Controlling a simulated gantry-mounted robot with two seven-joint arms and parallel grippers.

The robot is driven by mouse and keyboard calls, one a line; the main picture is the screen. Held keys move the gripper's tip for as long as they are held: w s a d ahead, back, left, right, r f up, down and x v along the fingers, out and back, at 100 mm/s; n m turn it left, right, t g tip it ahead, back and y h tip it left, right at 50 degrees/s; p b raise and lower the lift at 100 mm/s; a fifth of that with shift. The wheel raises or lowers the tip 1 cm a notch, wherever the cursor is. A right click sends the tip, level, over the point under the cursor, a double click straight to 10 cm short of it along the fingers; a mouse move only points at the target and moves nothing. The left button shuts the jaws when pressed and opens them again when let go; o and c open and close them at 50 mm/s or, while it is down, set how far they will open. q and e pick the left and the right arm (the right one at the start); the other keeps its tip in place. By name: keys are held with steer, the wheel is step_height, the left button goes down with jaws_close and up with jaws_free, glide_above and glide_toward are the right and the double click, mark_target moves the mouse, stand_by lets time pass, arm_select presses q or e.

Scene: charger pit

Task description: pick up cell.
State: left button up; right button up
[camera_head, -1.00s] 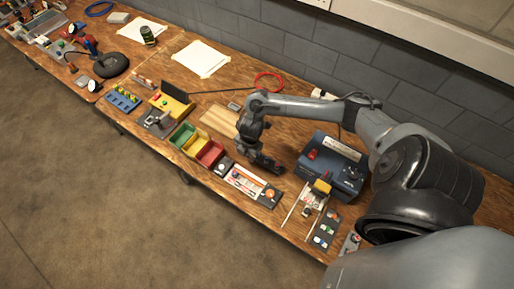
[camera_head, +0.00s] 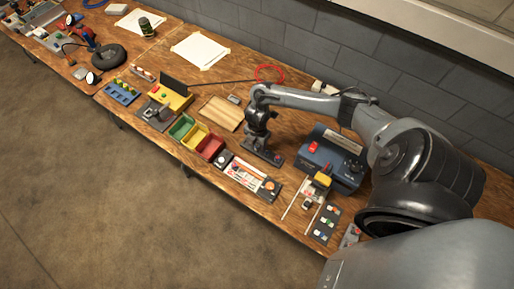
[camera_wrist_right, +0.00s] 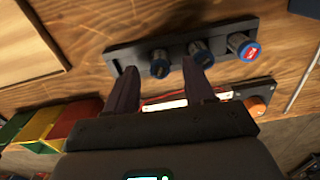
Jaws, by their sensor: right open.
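Several things sit near my right gripper (camera_head: 259,143). A dark rack (camera_wrist_right: 122,58) lies on the wooden bench and holds three upright cylindrical cells with blue rings. The left cell (camera_wrist_right: 160,66) and middle cell (camera_wrist_right: 200,50) have dark tops; the right cell (camera_wrist_right: 245,47) has a red-marked top. My right gripper, also in the right wrist view (camera_wrist_right: 161,68), is open, its fingers pointing at the rack. Depth and contact cannot be told. My left gripper is not in view.
A blue charger box (camera_head: 330,160) stands right of the gripper. Green, yellow and red bins (camera_head: 209,147) stand to its left. A wooden board (camera_head: 222,113) lies behind the bins. A light panel with an orange knob (camera_head: 250,176) lies in front of the rack.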

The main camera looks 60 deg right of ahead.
steer(key=shift+f, duration=1.2)
steer(key=shift+c, duration=0.4)
jaws_close()
steer(key=shift+r, duration=0.1)
